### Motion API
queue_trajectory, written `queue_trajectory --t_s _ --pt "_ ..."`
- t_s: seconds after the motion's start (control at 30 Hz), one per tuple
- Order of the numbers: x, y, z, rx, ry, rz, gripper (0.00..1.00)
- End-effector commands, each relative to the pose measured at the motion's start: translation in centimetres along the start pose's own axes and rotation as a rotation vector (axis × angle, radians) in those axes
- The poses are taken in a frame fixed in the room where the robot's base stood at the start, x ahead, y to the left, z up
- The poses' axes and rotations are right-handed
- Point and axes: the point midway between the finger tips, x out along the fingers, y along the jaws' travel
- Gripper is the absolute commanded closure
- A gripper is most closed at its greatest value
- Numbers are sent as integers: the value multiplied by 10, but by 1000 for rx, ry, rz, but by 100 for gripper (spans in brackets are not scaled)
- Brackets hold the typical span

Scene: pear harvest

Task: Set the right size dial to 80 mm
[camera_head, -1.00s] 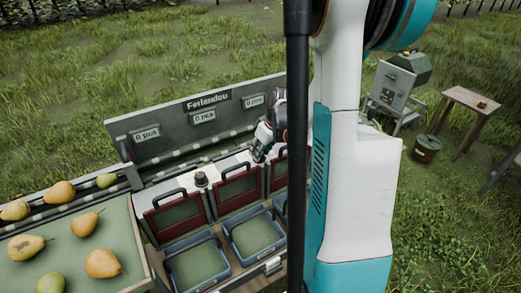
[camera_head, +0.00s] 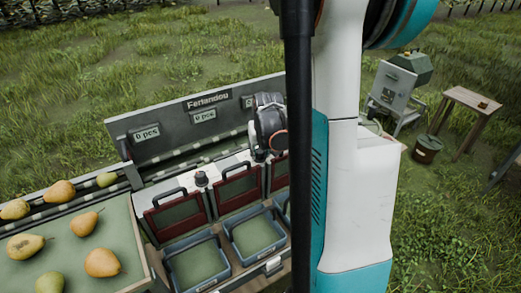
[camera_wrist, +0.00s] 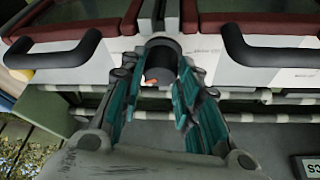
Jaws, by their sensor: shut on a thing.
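The right size dial (camera_wrist: 163,60) is a dark round knob in the wrist view, between two red-framed gates. A small orange mark shows on its side. My gripper (camera_wrist: 158,82) has its teal fingers closed around the dial, one on each side. The dial's scale and its set value cannot be read. In the head view my gripper (camera_head: 268,128) is over the grader's top panel and hides the right dial. The left size dial (camera_head: 201,178) stands in plain view on the same panel.
Black gate handles (camera_wrist: 52,50) flank the dial on both sides. A grey display board (camera_head: 203,115) reading "0 pcs" stands behind. Blue-grey bins (camera_head: 222,262) are in front, and pears (camera_head: 103,262) lie on the green tray at left.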

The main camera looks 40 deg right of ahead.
Motion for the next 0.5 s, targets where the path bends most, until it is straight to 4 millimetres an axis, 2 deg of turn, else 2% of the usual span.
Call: queue_trajectory --t_s 0.5 --pt "0 -3 0 354 -1 146 94"
